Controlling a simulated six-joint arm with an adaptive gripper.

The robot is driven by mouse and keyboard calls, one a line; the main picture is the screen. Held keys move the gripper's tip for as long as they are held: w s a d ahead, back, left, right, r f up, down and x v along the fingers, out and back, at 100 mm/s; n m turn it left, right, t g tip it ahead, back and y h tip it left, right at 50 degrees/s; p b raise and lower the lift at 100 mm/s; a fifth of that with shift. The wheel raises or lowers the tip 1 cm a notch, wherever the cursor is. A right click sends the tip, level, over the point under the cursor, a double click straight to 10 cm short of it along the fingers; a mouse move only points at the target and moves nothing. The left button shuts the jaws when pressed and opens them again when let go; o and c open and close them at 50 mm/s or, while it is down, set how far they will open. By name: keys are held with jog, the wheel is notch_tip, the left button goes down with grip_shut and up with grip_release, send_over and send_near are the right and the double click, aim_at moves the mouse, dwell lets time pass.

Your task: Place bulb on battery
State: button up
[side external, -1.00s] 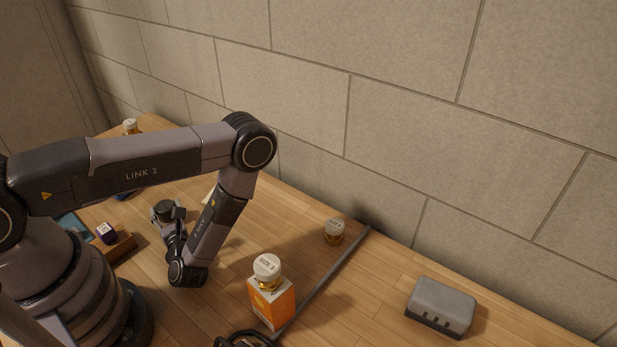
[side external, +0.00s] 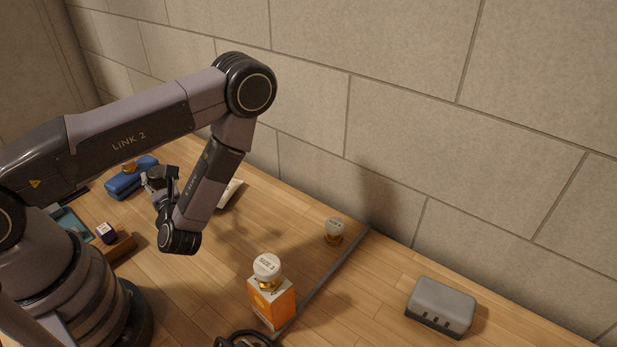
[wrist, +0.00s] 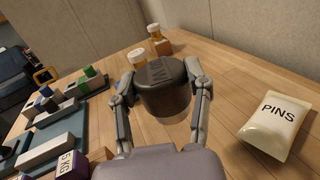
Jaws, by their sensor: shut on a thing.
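My gripper (wrist: 164,82) is shut on a dark, squat round cylinder (wrist: 166,98) with small unreadable lettering on its top. In the side view my gripper (side external: 160,182) is left of centre, with the cylinder held above the table. I cannot identify anything as a bulb or a battery for certain. Two amber bottles with pale caps stand beyond the cylinder in the wrist view, a nearer one (wrist: 137,58) and a farther one (wrist: 160,40). In the side view an amber piece (side external: 130,167) shows at the blue case (side external: 128,180), partly hidden by my arm.
A cream PINS packet (wrist: 275,125) lies right of my gripper. At left are a purple 5 KG block (wrist: 72,164) and trays with coloured blocks (wrist: 62,108). An orange box (side external: 272,303) bears a capped jar (side external: 267,270). A grey box (side external: 440,306) sits far right.

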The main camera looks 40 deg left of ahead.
jog(key=w+d+r+m+t+h, duration=0.25)
jog(key=w+d+r, duration=0.25)
jog(key=w+d, duration=0.35)
jog(key=w+d+r+m+t+h, duration=0.2)
jog(key=w+d+r+t, duration=0.25)
jog(key=w+d, duration=0.4)
jog(key=s+d+r+m+t+h, duration=0.15)
jog(key=d+m+t+h, duration=0.25)
jog(key=d+m+h, duration=0.7)
jog(key=s+d+m+g+h, duration=0.1)
jog(key=s+d+h, duration=0.2)
jog(key=d, duration=0.4)
jog(key=s+d+f+m+h, duration=0.1)
jog(key=s+d+m+h, duration=0.1)
jog(key=s+d+h, duration=0.3)
jog(key=s+d+m+g+h, duration=0.1)
jog(key=s+d+h, duration=0.1)
jog(key=d, duration=0.6)
send_over(442, 299)
jog(key=shift+g+h, duration=0.3)
jog(key=shift+h, duration=0.05)
jog(key=f, duration=0.9)
jog(key=shift+s+a, duration=0.35)
jog(key=shift+w+d+f, duration=0.1)
jog(key=shift+w+f, duration=0.05)
jog(key=shift+w+d+f, duration=0.1)
jog(key=shift+d+f, duration=0.05)
jog(key=shift+f, duration=0.8)
jog(key=shift+w+d+f, duration=0.1)
jog(key=shift+f, duration=0.8)
